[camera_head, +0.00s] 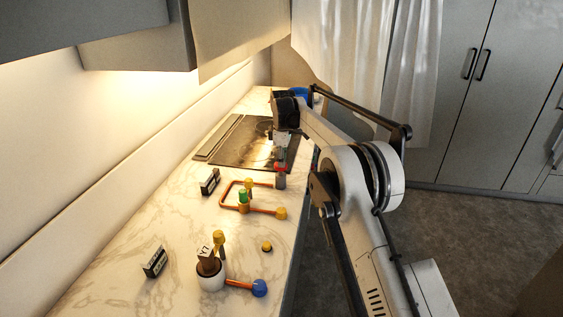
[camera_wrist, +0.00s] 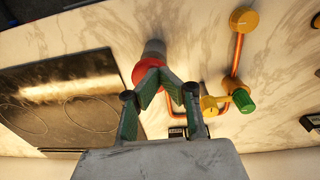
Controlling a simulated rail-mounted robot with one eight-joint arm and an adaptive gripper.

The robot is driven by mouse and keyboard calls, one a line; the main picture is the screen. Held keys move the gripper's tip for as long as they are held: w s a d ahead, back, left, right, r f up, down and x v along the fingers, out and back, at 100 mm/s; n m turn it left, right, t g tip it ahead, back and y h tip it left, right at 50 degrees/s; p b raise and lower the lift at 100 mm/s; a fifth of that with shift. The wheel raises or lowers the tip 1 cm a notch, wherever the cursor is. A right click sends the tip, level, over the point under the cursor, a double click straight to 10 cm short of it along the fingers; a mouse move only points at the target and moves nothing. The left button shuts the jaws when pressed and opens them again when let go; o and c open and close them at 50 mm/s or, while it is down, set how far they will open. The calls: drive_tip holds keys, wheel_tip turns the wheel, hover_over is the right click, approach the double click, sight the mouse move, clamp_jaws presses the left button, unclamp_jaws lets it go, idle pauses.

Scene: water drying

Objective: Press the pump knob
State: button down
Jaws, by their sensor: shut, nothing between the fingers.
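A grey cylinder with a red part, which looks like the pump and its knob, stands on the counter just short of the cooktop in the head view. The red knob (camera_head: 281,167) is at the lower end of my gripper there, above the grey body (camera_head: 280,182). In the wrist view the red knob (camera_wrist: 146,70) is right behind my fingertips and partly covered by them, with the grey body (camera_wrist: 154,48) beyond. My gripper (camera_wrist: 167,78) is shut and empty, its green-padded fingers meeting at the tips. I cannot tell whether the tips touch the knob.
Orange pipes with yellow ends (camera_head: 281,213) and a green knob (camera_head: 243,196) lie close by; the green knob also shows in the wrist view (camera_wrist: 243,101). A potted item (camera_head: 210,277), a blue ball-shaped end (camera_head: 260,288), a yellow button (camera_head: 267,246) and small black signs (camera_head: 155,262) stand nearer. The cooktop (camera_head: 235,148) lies beyond.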

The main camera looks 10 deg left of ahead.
wheel_tip(320, 180, up, 12)
drive_tip(key=shift+s+d+b, duration=0.15)
drive_tip(key=shift+s+b, duration=0.15)
drive_tip(key=shift+b, duration=0.15)
drive_tip(key=shift+r, duration=0.1)
idle(1.0)
